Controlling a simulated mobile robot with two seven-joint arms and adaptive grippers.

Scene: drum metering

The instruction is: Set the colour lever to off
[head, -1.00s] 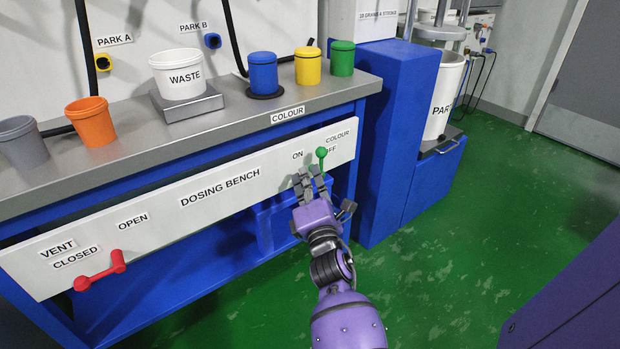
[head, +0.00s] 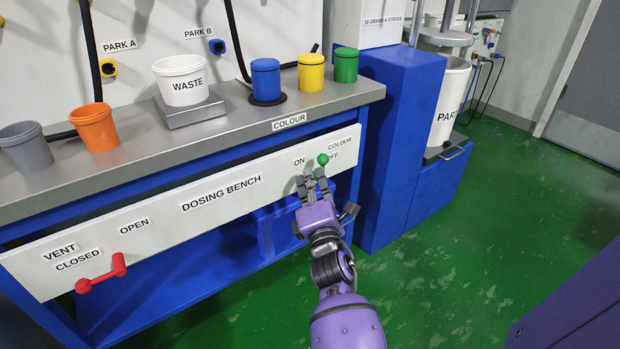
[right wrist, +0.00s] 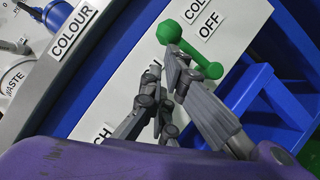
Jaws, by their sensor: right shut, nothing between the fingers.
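My left gripper is out of view.
The red vent lever (head: 103,273) is at the panel's lower left. The bench top (head: 232,120) above carries several coloured pots and a white waste tub (head: 182,84) on a scale. A blue cabinet (head: 397,150) stands close right of the lever. The green floor is clear.

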